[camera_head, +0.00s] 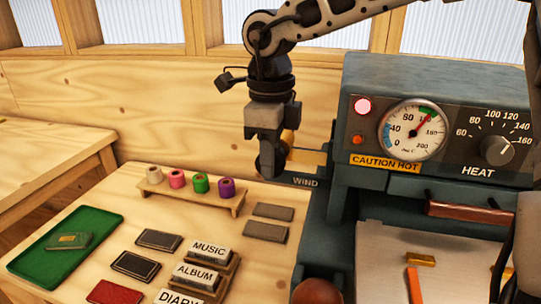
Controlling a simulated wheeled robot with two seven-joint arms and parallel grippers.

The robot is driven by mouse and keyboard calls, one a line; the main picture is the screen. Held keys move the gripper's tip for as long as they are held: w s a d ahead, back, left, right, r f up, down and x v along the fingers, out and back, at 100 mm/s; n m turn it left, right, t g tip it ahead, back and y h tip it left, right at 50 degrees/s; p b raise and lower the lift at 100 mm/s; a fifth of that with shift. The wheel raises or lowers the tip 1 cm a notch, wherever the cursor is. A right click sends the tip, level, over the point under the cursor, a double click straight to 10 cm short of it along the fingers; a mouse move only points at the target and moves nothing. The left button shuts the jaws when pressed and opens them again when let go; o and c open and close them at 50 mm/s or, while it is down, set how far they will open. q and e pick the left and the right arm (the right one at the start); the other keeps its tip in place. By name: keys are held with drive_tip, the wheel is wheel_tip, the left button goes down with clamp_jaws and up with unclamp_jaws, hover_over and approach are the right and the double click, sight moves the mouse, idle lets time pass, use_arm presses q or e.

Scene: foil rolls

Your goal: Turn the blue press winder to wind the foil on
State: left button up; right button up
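The blue-grey press (430,75) stands at the right, with a WIND label (305,182) on its left side. My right gripper (269,158) points down just left of the press, beside that label. Its fingers are dark and seen at a poor angle, so I cannot tell whether they are shut on the winder. A small orange part (287,137) shows beside the fingers; the winder itself is largely hidden or hard to make out. My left gripper is not in view.
A green tray (40,268), dark books (158,240) and labelled blocks (195,274) lie on the table. A brown ball-shaped knob (317,291) is at the front.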

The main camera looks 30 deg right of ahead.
clamp_jaws()
drive_tip(key=shift+f+b, duration=0.3)
drive_tip(key=shift+b, duration=0.6)
drive_tip(key=shift+f+t+y+b, duration=0.15)
drive_tip(key=shift+t+y+b, duration=0.35)
drive_tip(key=shift+b, duration=0.4)
drive_tip(key=t+y+b, duration=0.1)
drive_tip(key=b, duration=0.2)
drive_tip(key=shift+s+d, duration=0.1)
drive_tip(key=shift+d, duration=0.05)
drive_tip(key=shift+r+t+y+b, duration=0.25)
drive_tip(key=shift+t+y+b, duration=0.05)
drive_tip(key=shift+t+b, duration=0.35)
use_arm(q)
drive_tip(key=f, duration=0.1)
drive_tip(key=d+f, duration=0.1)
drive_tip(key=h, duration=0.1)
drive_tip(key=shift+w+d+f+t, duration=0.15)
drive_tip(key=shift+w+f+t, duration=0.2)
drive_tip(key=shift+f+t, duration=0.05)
use_arm(e)
drive_tip(key=shift+r, duration=0.15)
drive_tip(key=o, duration=0.6)
unclamp_jaws()
